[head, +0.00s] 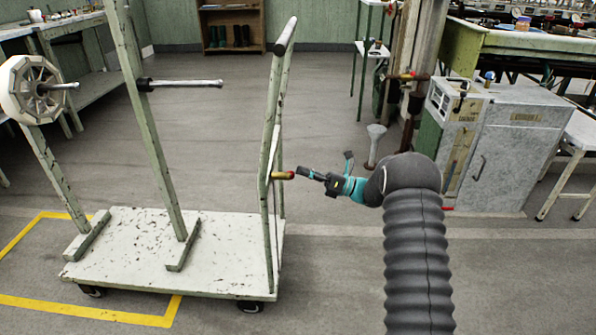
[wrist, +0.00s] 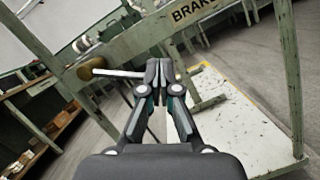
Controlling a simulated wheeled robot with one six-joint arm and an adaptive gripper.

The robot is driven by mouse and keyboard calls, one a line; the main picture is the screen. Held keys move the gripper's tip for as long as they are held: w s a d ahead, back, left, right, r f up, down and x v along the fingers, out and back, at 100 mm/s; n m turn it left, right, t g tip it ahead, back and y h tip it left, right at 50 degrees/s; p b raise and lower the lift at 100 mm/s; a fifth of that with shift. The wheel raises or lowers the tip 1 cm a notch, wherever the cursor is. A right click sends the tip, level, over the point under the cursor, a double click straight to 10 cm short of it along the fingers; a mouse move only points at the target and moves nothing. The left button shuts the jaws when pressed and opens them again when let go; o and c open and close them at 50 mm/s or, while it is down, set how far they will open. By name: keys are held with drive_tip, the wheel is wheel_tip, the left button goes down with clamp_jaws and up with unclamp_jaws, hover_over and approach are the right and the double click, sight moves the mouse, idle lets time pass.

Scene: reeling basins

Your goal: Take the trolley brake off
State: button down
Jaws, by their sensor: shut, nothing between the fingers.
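The trolley (head: 125,235) has a worn white deck, pale green posts and a push handle frame at its right end. The brake lever's brown-and-yellow knob (head: 284,175) sticks out beside that frame. In the wrist view the knob (wrist: 88,68) is at the left, on a thin pale rod. The rod passes behind my fingertips. A green crossbar marked "BRAKE" (wrist: 195,14) is above. My gripper (head: 303,172) is shut and empty, just right of the knob in the head view. In the wrist view its closed fingertips (wrist: 160,70) overlap the rod; I cannot tell whether they touch it.
A grey cabinet (head: 510,150) and a white stool (head: 575,150) stand at the right. A workbench (head: 75,50) is at the back left. Yellow floor lines (head: 90,310) run around the trolley's left part. The floor behind the trolley is clear.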

drive_tip(key=s+d+f, duration=0.3)
drive_tip(key=s+d, duration=0.2)
drive_tip(key=d, duration=0.6)
drive_tip(key=shift+s+f, duration=0.35)
drive_tip(key=shift+s, duration=0.05)
drive_tip(key=shift+a+r, duration=0.1)
